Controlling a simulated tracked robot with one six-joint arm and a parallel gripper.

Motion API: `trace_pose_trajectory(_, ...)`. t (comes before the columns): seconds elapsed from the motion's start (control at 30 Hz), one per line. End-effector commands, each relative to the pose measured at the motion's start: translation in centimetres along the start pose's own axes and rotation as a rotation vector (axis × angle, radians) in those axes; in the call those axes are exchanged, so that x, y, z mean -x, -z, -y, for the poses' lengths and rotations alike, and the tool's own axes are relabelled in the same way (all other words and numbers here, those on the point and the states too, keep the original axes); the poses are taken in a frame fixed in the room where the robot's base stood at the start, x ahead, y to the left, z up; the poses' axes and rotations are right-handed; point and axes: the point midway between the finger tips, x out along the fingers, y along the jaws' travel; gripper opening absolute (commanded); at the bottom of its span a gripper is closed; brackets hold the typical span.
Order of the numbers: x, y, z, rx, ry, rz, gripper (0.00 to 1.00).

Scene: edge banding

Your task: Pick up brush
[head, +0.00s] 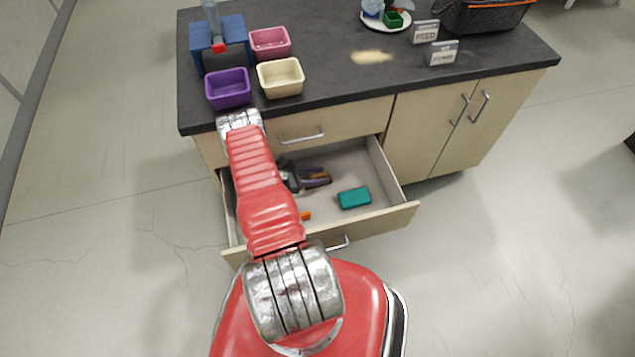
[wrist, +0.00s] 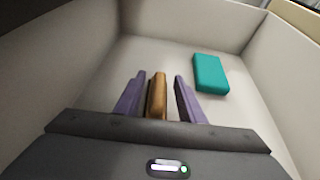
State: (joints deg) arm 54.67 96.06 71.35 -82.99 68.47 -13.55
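My gripper (head: 318,179) is low inside the open drawer (head: 375,155), with its purple fingers pointing right. In the wrist view the two fingers (wrist: 158,95) stand apart, on either side of a narrow brown thing (wrist: 157,94) that looks like the brush. Narrow gaps show between it and each finger, so the gripper looks open around it. Its near end is hidden by the gripper body, and no bristles show. A small orange piece (head: 305,215) shows in the drawer beside my arm; I cannot tell what it belongs to.
A teal block (head: 354,198) lies in the drawer, right of the gripper; it also shows in the wrist view (wrist: 210,74). The drawer walls surround the gripper. Purple (head: 228,88), pink (head: 269,43) and cream (head: 281,77) bins stand on the dark countertop (head: 340,85) above.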

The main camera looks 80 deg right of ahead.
Motion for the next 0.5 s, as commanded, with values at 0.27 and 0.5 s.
trace_pose_trajectory(0.27,0.01,-0.01,0.01,0.000,0.000,0.000,0.33)
trace_pose_trajectory(0.5,0.02,-0.01,0.01,0.000,0.000,0.000,0.16)
